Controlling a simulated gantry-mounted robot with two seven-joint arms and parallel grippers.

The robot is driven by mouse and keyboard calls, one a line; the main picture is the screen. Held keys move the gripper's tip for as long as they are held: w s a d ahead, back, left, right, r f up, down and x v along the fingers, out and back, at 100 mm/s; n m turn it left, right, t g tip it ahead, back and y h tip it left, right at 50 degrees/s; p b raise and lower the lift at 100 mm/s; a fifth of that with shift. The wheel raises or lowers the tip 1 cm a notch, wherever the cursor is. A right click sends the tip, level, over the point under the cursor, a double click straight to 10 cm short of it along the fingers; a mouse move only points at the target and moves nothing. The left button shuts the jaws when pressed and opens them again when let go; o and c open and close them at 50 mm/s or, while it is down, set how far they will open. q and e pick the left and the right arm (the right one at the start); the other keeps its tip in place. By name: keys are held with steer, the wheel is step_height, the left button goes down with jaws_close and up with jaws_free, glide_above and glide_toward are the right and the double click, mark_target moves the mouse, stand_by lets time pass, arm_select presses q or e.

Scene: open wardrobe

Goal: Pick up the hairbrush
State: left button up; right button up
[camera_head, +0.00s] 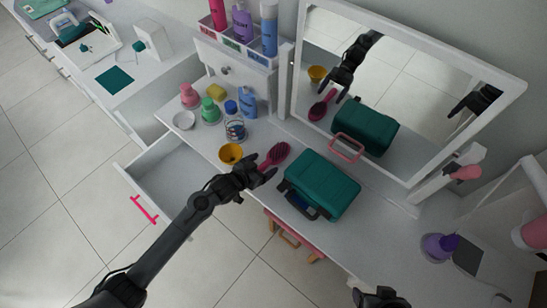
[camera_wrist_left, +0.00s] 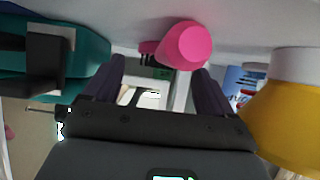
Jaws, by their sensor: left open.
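The pink hairbrush (camera_head: 277,153) lies on the white dressing table, with its dark bristled head away from my arm and its handle toward my left gripper (camera_head: 262,174). In the left wrist view the rounded pink end of the hairbrush (camera_wrist_left: 186,45) shows large, just ahead of my left gripper (camera_wrist_left: 156,82) and nearer its right finger. The fingers are spread and nothing is held between them. Most of the brush is hidden behind its own end there. My right gripper (camera_head: 381,298) only partly shows at the bottom edge, and its jaws cannot be made out.
A teal case (camera_head: 322,183) stands right of the brush; it also shows in the left wrist view (camera_wrist_left: 95,48). A yellow cup (camera_head: 231,153) stands close on the left. A framed mirror (camera_head: 415,178) rises behind. An open drawer (camera_head: 165,180) sticks out at left.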

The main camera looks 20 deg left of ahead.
mark_target(267, 162)
arm_select(q)
steer(key=shift+b+x, duration=0.4)
steer(key=shift+x, duration=1.5)
steer(key=shift+a, duration=0.1)
steer(key=c, duration=1.1)
